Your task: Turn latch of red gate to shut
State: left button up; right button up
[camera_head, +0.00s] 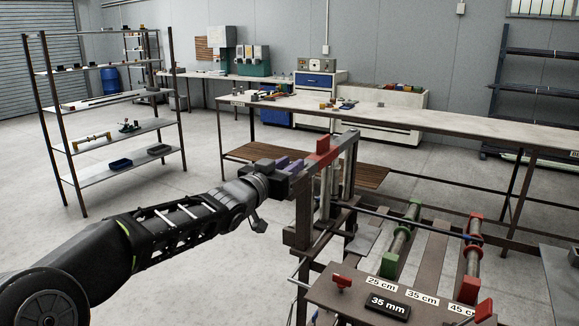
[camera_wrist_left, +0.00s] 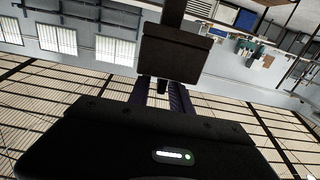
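The red gate piece (camera_head: 322,150) stands upright on a dark metal frame (camera_head: 346,150) at the centre of the head view. My left gripper (camera_head: 298,167) has reached in from the left, its purple fingers pointing at the frame just left of and below the red piece. In the left wrist view its two purple fingers (camera_wrist_left: 165,98) show a gap between them. A dark block (camera_wrist_left: 172,52) stands in front of the tips and hides what lies beyond. I cannot make out the latch itself, or whether the fingers touch it. My right gripper is not in view.
A rod rig with green clamps (camera_head: 388,262), red clamps (camera_head: 474,226) and a labelled panel (camera_head: 350,292) lies right of the frame. A long workbench (camera_head: 450,122) stands behind. A shelf rack (camera_head: 110,98) is at the left. Open floor (camera_head: 215,185) lies between.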

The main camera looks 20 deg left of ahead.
pick_arm(q)
jog(key=shift+o, duration=0.3)
jog(key=v, duration=0.7)
jog(key=shift+s+b, duration=0.3)
jog(key=shift+s, duration=0.1)
jog(key=shift+a, duration=0.1)
